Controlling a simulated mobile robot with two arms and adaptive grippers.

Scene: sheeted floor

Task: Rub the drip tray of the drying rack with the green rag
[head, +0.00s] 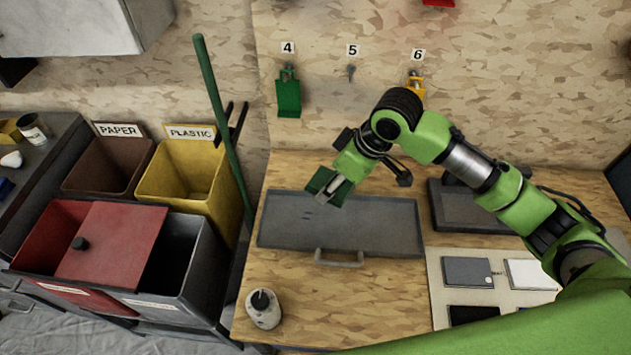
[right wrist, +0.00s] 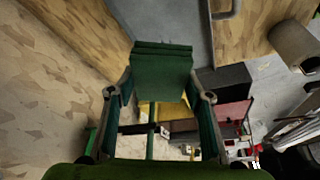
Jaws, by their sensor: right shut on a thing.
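The drip tray (head: 385,228) is a wide, shallow grey tray with a handle at its front edge, lying on the wooden worktop. My right gripper (head: 334,186) is above the tray's back part. It is shut on the green rag (head: 323,181). In the right wrist view the rag (right wrist: 163,75) shows as a folded dark green piece between the two fingers (right wrist: 160,95), with the grey tray (right wrist: 188,22) behind it. I cannot tell whether the rag touches the tray. My left gripper is not in view.
A dark device (head: 465,208) and a pale board (head: 440,275) with flat pieces lie right of the tray. Bins, including a yellow one (head: 185,178), stand left. Green (head: 289,97) and yellow items hang on the wall.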

